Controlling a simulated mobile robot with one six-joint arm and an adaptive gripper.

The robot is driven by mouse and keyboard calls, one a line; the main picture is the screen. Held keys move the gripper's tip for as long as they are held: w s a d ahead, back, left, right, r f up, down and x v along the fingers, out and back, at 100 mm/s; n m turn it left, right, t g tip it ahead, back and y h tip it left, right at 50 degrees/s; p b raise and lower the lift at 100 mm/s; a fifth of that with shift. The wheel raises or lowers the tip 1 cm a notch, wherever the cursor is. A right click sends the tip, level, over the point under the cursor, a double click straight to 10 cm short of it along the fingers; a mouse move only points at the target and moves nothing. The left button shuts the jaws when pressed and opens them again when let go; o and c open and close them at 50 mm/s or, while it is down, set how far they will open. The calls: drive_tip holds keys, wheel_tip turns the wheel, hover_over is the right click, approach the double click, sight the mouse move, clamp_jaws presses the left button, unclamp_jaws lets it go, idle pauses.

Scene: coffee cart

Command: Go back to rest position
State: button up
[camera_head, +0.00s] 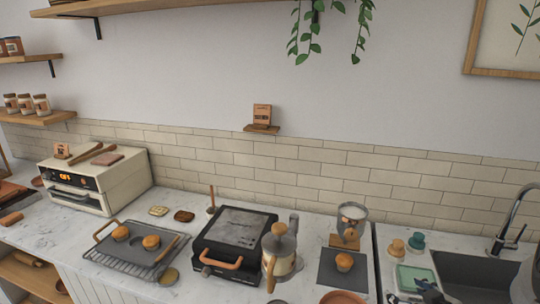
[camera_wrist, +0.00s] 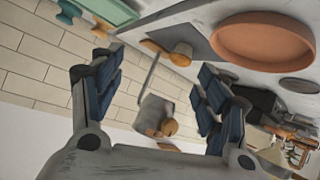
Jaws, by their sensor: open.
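In the wrist view my gripper (camera_wrist: 155,72) has its two dark blue padded fingers spread wide apart, with nothing held between them. Beyond the gap, a grey metal vessel with a wooden knob (camera_wrist: 155,115) shows at a distance. In the head view, dark finger-like parts at the bottom right edge, by the sink, look like my gripper (camera_head: 425,290). A pale grey part at the right bottom corner looks like my arm. Most of the arm is out of view.
The marble counter (camera_head: 185,285) holds a toaster oven (camera_head: 95,180), a rack with buns (camera_head: 135,250), a black grill (camera_head: 232,240), a kettle (camera_head: 282,255) and a bun on a grey mat (camera_head: 330,268). A sink with faucet (camera_head: 505,240) is at right. A terracotta dish (camera_wrist: 262,42) shows near the fingers.

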drive_tip(key=s+a+r+m+g+h, duration=0.2)
drive_tip(key=s+a+r, duration=0.2)
drive_tip(key=r, duration=0.3)
drive_tip(key=s+a+r+m+g+h, duration=0.1)
drive_tip(key=s+a+r+h, duration=0.25)
drive_tip(key=r, duration=0.45)
drive_tip(key=s+a+r+g+y, duration=0.1)
drive_tip(key=s+a+g+y, duration=0.2)
drive_tip(key=s+a, duration=1.1)
drive_tip(key=s+y, duration=0.1)
drive_tip(key=s, duration=0.3)
drive_tip(key=shift+s+a+r+m+g, duration=0.2)
drive_tip(key=shift+r+m+g, duration=0.05)
drive_tip(key=shift+m+g, duration=0.15)
drive_tip(key=shift+y, duration=0.25)
drive_tip(key=shift+c, duration=0.3)
